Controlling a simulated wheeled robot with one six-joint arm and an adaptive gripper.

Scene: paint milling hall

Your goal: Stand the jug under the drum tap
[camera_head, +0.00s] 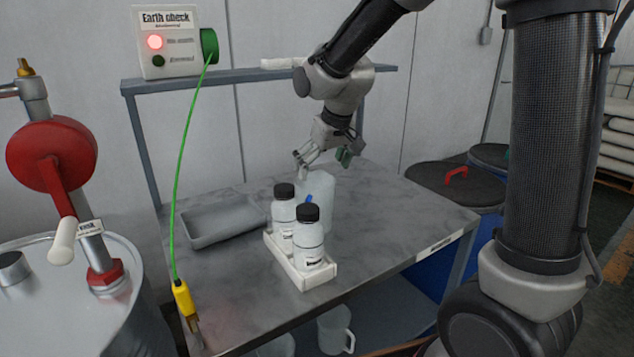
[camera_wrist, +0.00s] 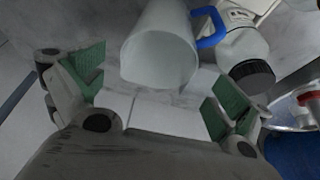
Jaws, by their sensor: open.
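A pale translucent jug (camera_head: 321,192) with a blue handle stands on the steel bench, behind two white bottles. It also shows in the wrist view (camera_wrist: 160,55), with its blue handle (camera_wrist: 209,27) to the right, beside a bottle. My gripper (camera_head: 324,163) is open and just above the jug; its green-padded fingers (camera_wrist: 152,92) are apart, with the jug's body showing between and beyond them. Nothing is held. The steel drum (camera_head: 70,315) stands at left with a red crank pump (camera_head: 50,153) on it. I cannot clearly tell a tap's outlet, as the fitting runs off the left edge.
Two black-capped bottles (camera_head: 308,240) stand in a white tray (camera_head: 303,277) in front of the jug. A grey tray (camera_head: 218,224) lies left. An earth check box (camera_head: 168,42) shows a red light; its green cable ends in a yellow clamp (camera_head: 184,298) at the bench's front edge.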

